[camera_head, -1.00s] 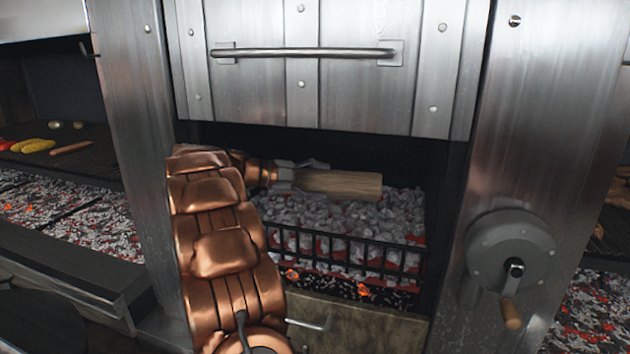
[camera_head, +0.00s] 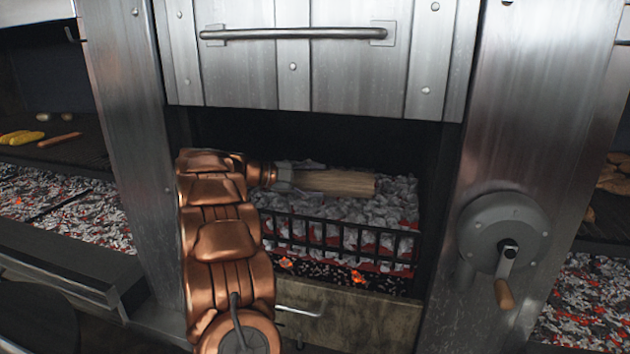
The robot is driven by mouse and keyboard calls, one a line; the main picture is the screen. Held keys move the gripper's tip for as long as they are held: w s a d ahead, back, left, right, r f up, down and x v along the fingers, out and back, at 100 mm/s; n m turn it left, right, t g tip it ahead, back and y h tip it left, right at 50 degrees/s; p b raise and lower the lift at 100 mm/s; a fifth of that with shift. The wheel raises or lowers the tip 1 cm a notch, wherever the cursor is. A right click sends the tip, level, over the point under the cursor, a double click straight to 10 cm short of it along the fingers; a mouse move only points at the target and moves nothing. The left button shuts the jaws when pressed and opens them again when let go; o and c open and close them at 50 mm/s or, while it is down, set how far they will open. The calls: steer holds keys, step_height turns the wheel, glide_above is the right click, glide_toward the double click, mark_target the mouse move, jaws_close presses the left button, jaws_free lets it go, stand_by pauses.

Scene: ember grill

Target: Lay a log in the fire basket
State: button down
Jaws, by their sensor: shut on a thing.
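A light brown log (camera_head: 338,183) lies level, left to right, inside the dark firebox opening. My gripper (camera_head: 288,177) is shut on the log's left end. The fire basket (camera_head: 345,238) is a black barred rack below it, filled with grey and white coals that glow red low down. The log is over the coals behind the front bars, at about the height of the coal tops. I cannot tell whether its underside touches them. My copper arm hides the basket's left end.
A raised steel door (camera_head: 300,65) with a bar handle hangs above the opening. A crank wheel (camera_head: 503,233) is on the right steel post. Grills with glowing coals (camera_head: 65,205) and food lie to the left, and more coals to the right.

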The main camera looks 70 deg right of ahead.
steer(key=shift+c, duration=1.6)
jaws_free()
steer(key=shift+r, duration=0.1)
steer(key=shift+o, duration=1.1)
steer(key=shift+a, duration=0.1)
